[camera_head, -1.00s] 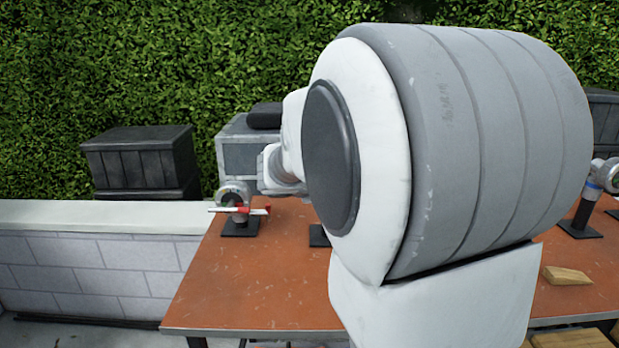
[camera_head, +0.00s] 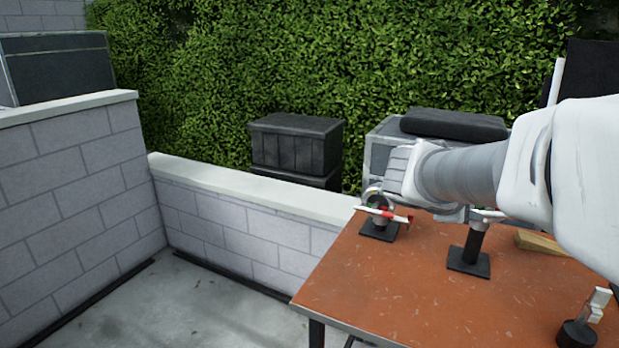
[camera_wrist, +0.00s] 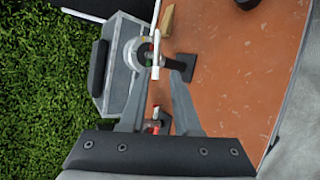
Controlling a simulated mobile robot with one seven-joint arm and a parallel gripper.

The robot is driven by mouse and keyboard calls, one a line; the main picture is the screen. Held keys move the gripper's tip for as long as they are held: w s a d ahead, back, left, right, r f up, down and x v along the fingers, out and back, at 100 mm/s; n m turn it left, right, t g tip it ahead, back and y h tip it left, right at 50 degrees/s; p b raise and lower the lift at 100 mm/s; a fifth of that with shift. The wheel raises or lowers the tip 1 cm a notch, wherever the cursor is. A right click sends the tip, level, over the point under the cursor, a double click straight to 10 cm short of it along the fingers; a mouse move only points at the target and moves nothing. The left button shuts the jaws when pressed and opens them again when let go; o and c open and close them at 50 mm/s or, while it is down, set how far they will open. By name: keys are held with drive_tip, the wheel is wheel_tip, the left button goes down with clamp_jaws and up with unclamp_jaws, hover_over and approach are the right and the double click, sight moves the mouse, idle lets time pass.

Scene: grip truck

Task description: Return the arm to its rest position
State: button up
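My gripper reaches out above the far left part of the orange-brown table (camera_head: 390,285). In the head view its wrist (camera_head: 460,172) comes in from the right, and its fingertips cannot be made out. In the wrist view my gripper (camera_wrist: 158,78) is open, with two grey fingers apart and nothing held between them. A stand with a metal ring (camera_wrist: 133,54) shows beyond the fingertips; I cannot tell how far below they are.
A stand with a red-and-white piece (camera_head: 381,214) is at the table's left corner, with another black-based stand (camera_head: 469,262) beside it. A wooden wedge (camera_head: 540,243) lies farther right. Black bin (camera_head: 296,145), grey box (camera_head: 383,150) and low wall (camera_head: 245,215) are behind. The front left floor is clear.

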drive_tip(key=s+a+r+m+y+p, duration=0.1)
drive_tip(key=s+a+m+y+p, duration=0.8)
drive_tip(key=s+a, duration=0.9)
drive_tip(key=shift+a+m+g+y, duration=0.2)
drive_tip(key=shift+m+g+y, duration=0.2)
drive_tip(key=shift+m+y, duration=0.35)
drive_tip(key=shift+d, duration=0.1)
